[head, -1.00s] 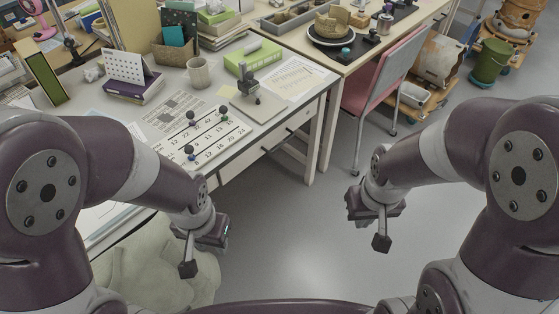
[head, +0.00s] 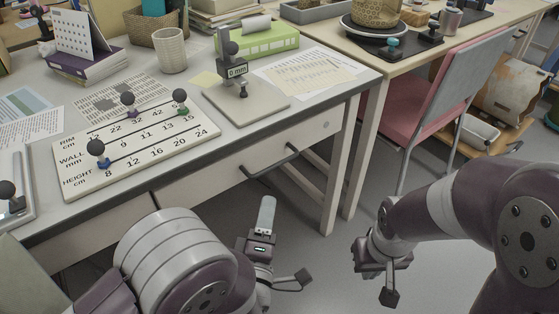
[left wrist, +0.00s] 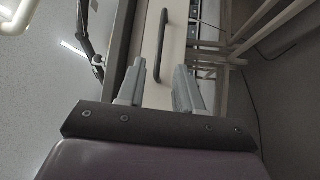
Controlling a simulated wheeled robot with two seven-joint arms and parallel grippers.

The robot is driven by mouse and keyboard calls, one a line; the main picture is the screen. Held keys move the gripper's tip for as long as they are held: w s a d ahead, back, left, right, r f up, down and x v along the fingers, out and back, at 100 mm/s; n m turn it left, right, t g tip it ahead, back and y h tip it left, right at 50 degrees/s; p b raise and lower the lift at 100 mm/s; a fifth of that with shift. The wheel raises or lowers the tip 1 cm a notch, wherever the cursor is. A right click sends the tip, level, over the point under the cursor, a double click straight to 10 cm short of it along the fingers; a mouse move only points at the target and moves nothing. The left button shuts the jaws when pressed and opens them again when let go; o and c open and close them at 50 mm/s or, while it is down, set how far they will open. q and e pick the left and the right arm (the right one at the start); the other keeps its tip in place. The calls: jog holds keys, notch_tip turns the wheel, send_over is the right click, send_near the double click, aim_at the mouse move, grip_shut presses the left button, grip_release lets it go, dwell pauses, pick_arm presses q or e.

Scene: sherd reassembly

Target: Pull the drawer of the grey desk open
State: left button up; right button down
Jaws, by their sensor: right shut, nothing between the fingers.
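The grey desk (head: 215,148) fills the left and middle of the head view. Its right drawer (head: 312,146) looks shut, with a dark bar handle (head: 268,164) across its front. In the left wrist view the handle (left wrist: 160,36) stands ahead of the fingertips, on a pale drawer front. My left gripper (head: 266,208) is below and in front of the handle, apart from it. In the left wrist view its fingers (left wrist: 157,76) are spread with nothing between them. My right gripper (head: 364,252) is shut and empty, over the floor at right.
A pink chair (head: 440,105) stands right of the desk, by another table (head: 372,95). A measuring board (head: 140,150), a gauge stand (head: 245,100) and a cup (head: 171,50) stand on the desktop. The floor before the drawer is clear.

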aim_at(276, 164)
pick_arm(q)
jog(key=b+x, duration=0.2)
jog(key=x, duration=0.4)
jog(key=b+x, duration=0.1)
jog(key=x, duration=0.4)
jog(key=shift+w+f+b, duration=0.15)
jog(key=shift+w+b, duration=0.2)
jog(key=shift+w, duration=0.05)
jog(key=shift+w+d, duration=0.1)
jog(key=shift+w, duration=0.3)
grip_shut()
